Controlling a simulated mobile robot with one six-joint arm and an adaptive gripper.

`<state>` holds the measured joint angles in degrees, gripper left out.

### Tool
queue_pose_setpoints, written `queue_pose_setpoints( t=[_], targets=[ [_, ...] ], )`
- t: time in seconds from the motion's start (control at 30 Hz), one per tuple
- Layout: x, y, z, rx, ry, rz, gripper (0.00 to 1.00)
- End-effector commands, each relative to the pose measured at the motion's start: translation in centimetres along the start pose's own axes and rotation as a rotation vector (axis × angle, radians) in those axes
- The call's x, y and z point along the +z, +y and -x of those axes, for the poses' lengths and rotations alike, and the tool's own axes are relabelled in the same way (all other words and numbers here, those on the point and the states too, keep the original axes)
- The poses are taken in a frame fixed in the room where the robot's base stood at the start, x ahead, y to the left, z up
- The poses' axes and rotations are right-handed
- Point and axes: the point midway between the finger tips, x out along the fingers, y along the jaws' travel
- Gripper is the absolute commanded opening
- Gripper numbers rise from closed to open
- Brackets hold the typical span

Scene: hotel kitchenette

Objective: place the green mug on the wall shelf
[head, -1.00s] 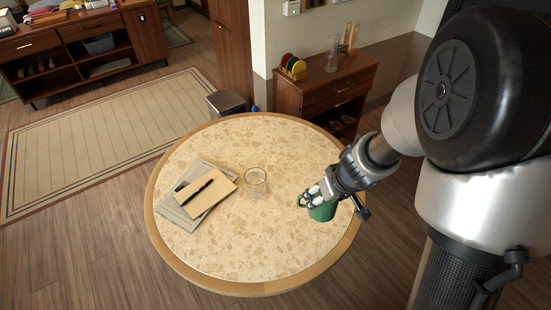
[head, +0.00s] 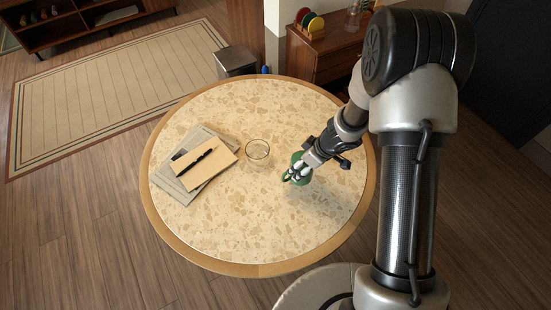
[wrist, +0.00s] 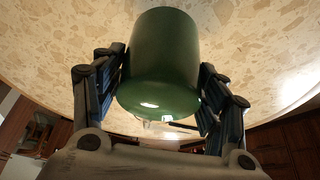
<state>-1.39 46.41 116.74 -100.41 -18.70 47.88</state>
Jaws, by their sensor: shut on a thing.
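The green mug (head: 305,174) is in my gripper (head: 296,173), over the right half of the round speckled table in the head view. In the wrist view the mug (wrist: 165,62) fills the middle, with one dark finger of my gripper (wrist: 163,90) on each side. The gripper is shut on it. A soft shadow on the table suggests that the mug is off the surface, but the height is hard to tell. The fingers hide part of the mug in the head view. I see no wall shelf in either view now.
On the table (head: 235,245) a clear glass (head: 258,156) stands left of the mug. Grey folders (head: 183,183) with a tan notebook (head: 222,160) and dark pen lie further left. A wooden cabinet (head: 335,55) with coloured discs stands behind. The table's front is clear.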

Motion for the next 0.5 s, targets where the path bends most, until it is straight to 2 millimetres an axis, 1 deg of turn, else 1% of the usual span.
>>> queue_pose_setpoints(
  t=[0.03,0.1,0.2,0.37,0.5],
  targets=[
    [-0.8,-0.1,-1.3,-0.002,0.0,0.006,0.33],
    [-1.8,0.0,-2.4,-0.001,0.001,0.005,0.33],
    [-2.8,0.1,-3.5,0.001,0.001,0.002,0.33],
    [-3.6,0.1,-4.3,0.001,0.0,-0.001,0.33],
    [-4.9,0.0,-6.0,0.0,0.0,0.002,0.33]
  ],
)
